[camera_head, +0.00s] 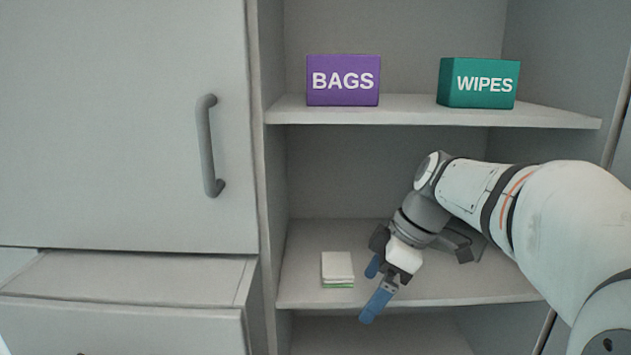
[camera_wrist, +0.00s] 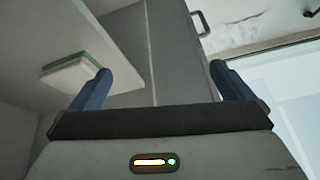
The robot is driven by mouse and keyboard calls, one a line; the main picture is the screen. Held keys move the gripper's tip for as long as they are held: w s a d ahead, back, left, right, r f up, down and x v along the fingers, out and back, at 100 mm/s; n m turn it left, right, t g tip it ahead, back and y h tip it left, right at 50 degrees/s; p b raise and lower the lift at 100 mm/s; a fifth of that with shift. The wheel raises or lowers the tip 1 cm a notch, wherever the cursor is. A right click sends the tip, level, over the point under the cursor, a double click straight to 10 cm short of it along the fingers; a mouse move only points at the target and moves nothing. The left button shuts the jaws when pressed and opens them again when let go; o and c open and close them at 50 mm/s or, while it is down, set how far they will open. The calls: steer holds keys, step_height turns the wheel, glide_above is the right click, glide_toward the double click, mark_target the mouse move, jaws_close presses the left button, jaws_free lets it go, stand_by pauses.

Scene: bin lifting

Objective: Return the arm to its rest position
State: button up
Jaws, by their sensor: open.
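My gripper (camera_head: 374,286) is at the front of the lower shelf, with its blue fingertips apart and nothing between them. The wrist view also shows the gripper (camera_wrist: 162,88) with its two blue fingers spread wide. My arm reaches in from the right, bent at the elbow, with the wrist tilted down and to the left. A small white and green stack (camera_head: 338,268) lies on the lower shelf, left of the gripper and apart from it. In the wrist view the stack (camera_wrist: 75,70) shows behind the left finger.
A purple BAGS box (camera_head: 343,98) and a teal WIPES box (camera_head: 478,97) stand on the upper shelf (camera_head: 420,112), above my arm. A closed door with a grey handle (camera_head: 208,146) is at left. A drawer (camera_head: 130,318) juts out below it.

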steer(key=s+d+r+m+t+h+p, duration=0.1)
steer(key=s+d+r+m+h+p, duration=0.1)
steer(key=s+m+p, duration=0.4)
steer(key=s+d+r+m+t+h+p, duration=0.1)
steer(key=s+d+r+m+h+p, duration=0.2)
steer(key=s+m+p, duration=0.3)
steer(key=m+p, duration=0.3)
steer(key=p, duration=0.1)
steer(key=shift+s+r, duration=0.35)
steer(key=shift+s, duration=0.05)
steer(key=shift+d+f, duration=0.1)
steer(key=shift+f, duration=0.05)
steer(key=shift+c, duration=0.3)
